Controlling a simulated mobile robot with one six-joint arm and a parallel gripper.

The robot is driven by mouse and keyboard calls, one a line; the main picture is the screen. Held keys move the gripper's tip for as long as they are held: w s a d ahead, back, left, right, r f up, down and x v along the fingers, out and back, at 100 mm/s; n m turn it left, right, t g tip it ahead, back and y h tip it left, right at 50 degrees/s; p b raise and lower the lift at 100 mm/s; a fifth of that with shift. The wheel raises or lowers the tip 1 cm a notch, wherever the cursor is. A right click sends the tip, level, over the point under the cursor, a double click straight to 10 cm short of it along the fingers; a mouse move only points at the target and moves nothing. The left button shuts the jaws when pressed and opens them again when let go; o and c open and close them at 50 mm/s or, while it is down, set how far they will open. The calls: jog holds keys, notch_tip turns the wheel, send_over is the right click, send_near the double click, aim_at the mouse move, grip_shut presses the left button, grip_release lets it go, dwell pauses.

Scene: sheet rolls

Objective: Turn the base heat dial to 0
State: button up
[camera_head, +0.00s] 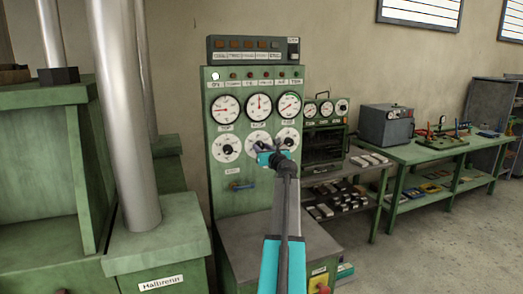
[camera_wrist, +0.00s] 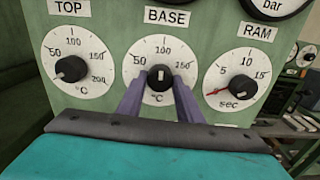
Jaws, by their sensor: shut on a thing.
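The base heat dial (camera_wrist: 159,48) is the middle of three white dials on the green panel, under the label BASE, and its 50, 100 and 150 marks show. Its black knob (camera_wrist: 160,75) has a white mark that looks near the top, toward 100; the exact reading is hard to tell. My gripper (camera_wrist: 160,82) has a purple finger on each side of the knob and is shut on it. The fingers cover the lower part of the dial. In the head view, my gripper (camera_head: 264,147) is at the panel and partly hides the base dial (camera_head: 257,138).
The TOP dial (camera_wrist: 93,49) is close on the left and the RAM dial (camera_wrist: 243,63) close on the right. Round gauges (camera_head: 258,108) sit above. A blue handle (camera_head: 241,186) is below. A metal column (camera_head: 123,120) stands left; a green bench (camera_head: 420,152) is right.

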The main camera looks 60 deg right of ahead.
jog(key=shift+w+n+b, duration=0.1)
jog(key=shift+n+b, duration=0.2)
jog(key=n+b, duration=0.4)
jog(key=n, duration=0.1)
jog(key=shift+b, duration=0.35)
jog(key=n+b, duration=0.6)
jog(key=shift+n, duration=0.4)
jog(key=n+b, duration=0.3)
jog(key=shift+d, duration=0.1)
jog(key=n+b, duration=0.4)
jog(key=shift+r+n+b, duration=0.15)
jog(key=shift+n+b, duration=0.8)
jog(key=shift+n, duration=0.15)
jog(key=shift+r+n+b, duration=0.15)
jog(key=shift+n+b, duration=0.75)
jog(key=shift+n, duration=0.2)
